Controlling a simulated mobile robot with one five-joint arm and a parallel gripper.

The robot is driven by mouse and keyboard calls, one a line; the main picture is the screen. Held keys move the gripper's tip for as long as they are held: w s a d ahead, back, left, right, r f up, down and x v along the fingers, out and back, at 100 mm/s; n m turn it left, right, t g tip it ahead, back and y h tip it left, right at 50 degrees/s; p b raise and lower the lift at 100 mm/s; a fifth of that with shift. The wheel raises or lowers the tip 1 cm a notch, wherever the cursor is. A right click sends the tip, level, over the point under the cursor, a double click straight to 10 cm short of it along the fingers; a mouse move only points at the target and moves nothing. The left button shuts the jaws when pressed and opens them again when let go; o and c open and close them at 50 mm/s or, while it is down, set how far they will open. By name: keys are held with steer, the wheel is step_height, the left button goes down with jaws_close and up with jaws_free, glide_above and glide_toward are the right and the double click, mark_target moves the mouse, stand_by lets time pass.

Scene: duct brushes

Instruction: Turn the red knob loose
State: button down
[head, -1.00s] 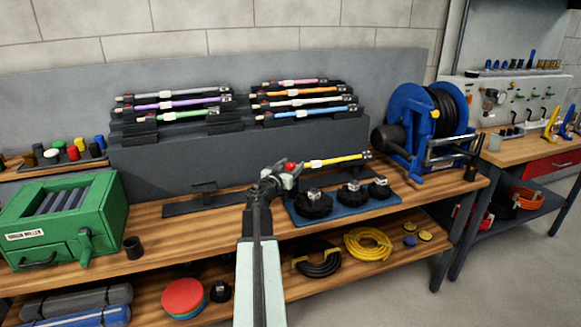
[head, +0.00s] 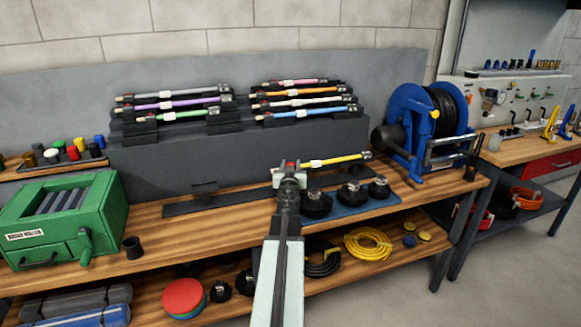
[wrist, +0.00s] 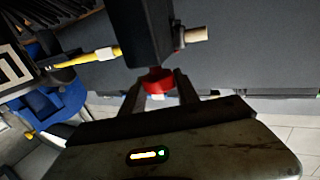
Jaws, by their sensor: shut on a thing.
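The red knob (wrist: 158,80) sits against a dark block (wrist: 148,35) in the wrist view. My gripper (wrist: 160,88) is shut on it, one finger on each side. In the head view my gripper (head: 290,166) covers most of the knob, and only a little red shows. A yellow rod (head: 345,159) with a white collar (head: 316,163) extends right from there. The rod also shows in the wrist view (wrist: 78,59), left of the block. A pale stub (wrist: 195,34) sticks out of the block's right side.
Black round brush heads (head: 315,204) stand on a blue mat (head: 405,196) just right of my arm. Coloured rods lie on the grey rack (head: 240,150) behind. A blue hose reel (head: 415,115) stands right, a green box (head: 60,220) left.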

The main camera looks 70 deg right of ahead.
steer(key=n+t+y, duration=0.2)
steer(key=t, duration=0.1)
steer(key=n+t, duration=0.1)
steer(key=t, duration=0.1)
steer(key=shift+s+d+n+y, duration=0.25)
steer(key=shift+n+y, duration=0.15)
steer(key=n+t+y, duration=0.3)
steer(key=t+y, duration=0.1)
steer(key=shift+d+n, duration=0.1)
steer(key=shift+n, duration=0.2)
steer(key=n+t+y, duration=0.1)
steer(key=n+y, duration=0.1)
steer(key=y, duration=0.1)
steer(key=n+t+y, duration=0.2)
steer(key=y, duration=0.1)
steer(key=shift+w, duration=0.15)
steer(key=shift+n+y, duration=0.8)
steer(key=shift+y, duration=0.3)
steer(key=shift+a+y, duration=0.25)
steer(key=shift+y, duration=0.05)
steer(key=c, duration=0.9)
jaws_free()
steer(key=shift+w, duration=0.1)
